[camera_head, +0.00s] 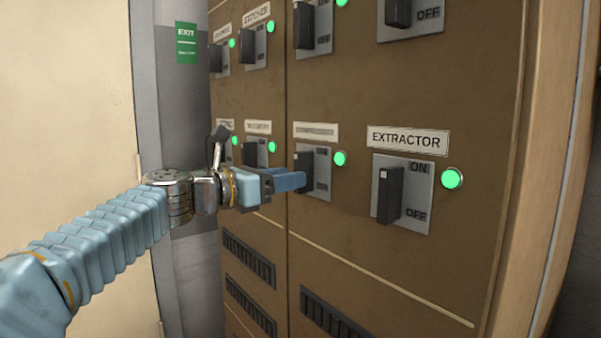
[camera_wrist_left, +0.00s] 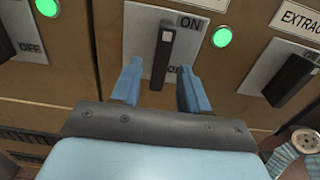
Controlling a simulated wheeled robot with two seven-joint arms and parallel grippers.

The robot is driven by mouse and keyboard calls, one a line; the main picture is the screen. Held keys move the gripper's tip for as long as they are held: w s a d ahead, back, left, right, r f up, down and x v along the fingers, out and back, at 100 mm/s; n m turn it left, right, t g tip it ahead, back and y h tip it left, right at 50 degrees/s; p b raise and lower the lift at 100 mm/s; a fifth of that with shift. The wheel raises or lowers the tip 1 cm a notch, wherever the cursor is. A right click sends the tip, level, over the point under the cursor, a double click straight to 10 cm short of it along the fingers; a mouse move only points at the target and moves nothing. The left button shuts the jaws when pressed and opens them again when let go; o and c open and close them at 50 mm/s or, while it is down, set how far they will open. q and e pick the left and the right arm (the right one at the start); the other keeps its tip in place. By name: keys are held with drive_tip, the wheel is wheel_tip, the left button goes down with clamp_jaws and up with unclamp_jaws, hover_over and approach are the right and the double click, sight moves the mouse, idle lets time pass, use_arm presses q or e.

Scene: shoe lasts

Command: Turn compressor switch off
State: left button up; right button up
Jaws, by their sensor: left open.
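A black lever switch (camera_head: 302,163) on a grey plate is in the lower row of the brown cabinet. The label above it is too blurred to read, so I cannot confirm it says compressor. Its green lamp (camera_head: 340,158) is lit. My left gripper (camera_head: 303,181) is at this switch, its fingers pointing at the plate. In the left wrist view the open fingers (camera_wrist_left: 162,68) stand on either side of the black lever (camera_wrist_left: 164,50). The lever shows beside the ON mark; the OFF mark below is partly hidden. I cannot tell whether a finger touches it. My right gripper is not in view.
The extractor switch (camera_head: 390,192) is just to the right, with a lit green lamp (camera_head: 452,179). More switches with lit lamps are to the left and above. Vent slots (camera_head: 335,318) lie below. A green exit sign (camera_head: 186,43) hangs on the wall at left.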

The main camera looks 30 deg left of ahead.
use_arm(q)
drive_tip(key=shift+x, duration=1.85)
clamp_jaws()
